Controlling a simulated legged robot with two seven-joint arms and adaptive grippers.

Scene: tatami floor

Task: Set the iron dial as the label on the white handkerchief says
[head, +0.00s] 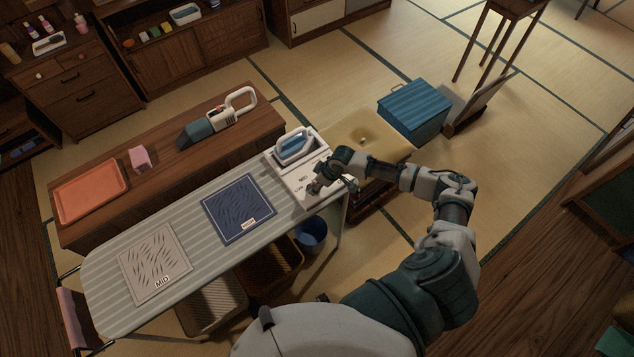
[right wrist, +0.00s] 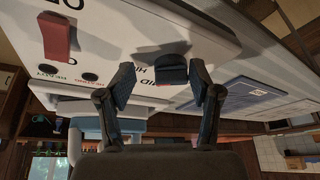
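The white handkerchief (head: 155,255) lies flat at the left of the striped ironing board; its label (head: 162,281) reads MID. The iron (head: 295,146) rests on a white station at the board's right end. The station's panel (head: 288,181) has printed markings. In the right wrist view, the dark dial knob (right wrist: 172,70) stands on the panel near lettering that looks like HIGH and MID; its setting is unclear. My right gripper (head: 316,187) is over the panel. In the wrist view its fingers (right wrist: 161,82) are apart around the knob, with a visible gap on the left. My left gripper is out of view.
A navy handkerchief (head: 238,208) with its own small label lies between the white one and the station. A red lever (right wrist: 57,37) sits on the panel. A low wooden table behind holds an orange tray (head: 92,190), a pink object (head: 140,158) and a handheld appliance (head: 215,120).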

